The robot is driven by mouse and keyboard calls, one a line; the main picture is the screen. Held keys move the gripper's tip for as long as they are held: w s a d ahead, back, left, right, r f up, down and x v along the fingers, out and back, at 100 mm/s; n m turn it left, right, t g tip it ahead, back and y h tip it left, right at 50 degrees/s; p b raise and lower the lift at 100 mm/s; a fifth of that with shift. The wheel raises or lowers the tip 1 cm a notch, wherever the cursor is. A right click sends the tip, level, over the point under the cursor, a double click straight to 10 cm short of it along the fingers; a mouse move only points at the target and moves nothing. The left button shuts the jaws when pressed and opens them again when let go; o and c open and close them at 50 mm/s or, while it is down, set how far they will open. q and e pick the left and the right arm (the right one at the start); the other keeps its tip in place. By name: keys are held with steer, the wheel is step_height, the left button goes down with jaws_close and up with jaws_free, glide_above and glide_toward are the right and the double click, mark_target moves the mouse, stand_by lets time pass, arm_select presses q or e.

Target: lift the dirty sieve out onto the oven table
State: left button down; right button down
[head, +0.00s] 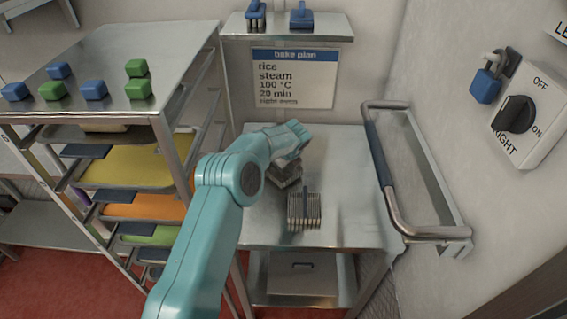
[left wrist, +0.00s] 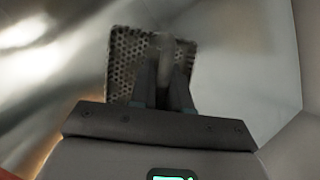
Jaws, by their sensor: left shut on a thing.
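The sieve (left wrist: 126,58) is a dark perforated plate with an upright grip, seen in the left wrist view. My left gripper (left wrist: 163,85) is shut on its grip. In the head view my left arm reaches over the steel oven table (head: 345,170), and the gripper (head: 291,160) is at its far left part. The grey sieve (head: 284,180) shows just below it, partly hidden by the wrist. I cannot tell whether it touches the table top. My right gripper is in neither view.
A dark ribbed block (head: 304,210) stands on the table nearer the front. A bent rail handle (head: 378,155) borders the right side. A rack (head: 120,60) with colored trays stands left. A sign (head: 293,78) hangs behind. The table's right half is clear.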

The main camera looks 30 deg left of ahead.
arm_select(q)
steer(key=shift+f+b, duration=0.4)
steer(key=shift+f, duration=0.15)
steer(key=c, duration=1)
jaws_free()
steer(key=b+v, duration=0.3)
steer(key=v, duration=1.3)
steer(key=shift+s+d+r, duration=0.1)
steer(key=shift+r, duration=0.15)
steer(key=shift+f, duration=0.1)
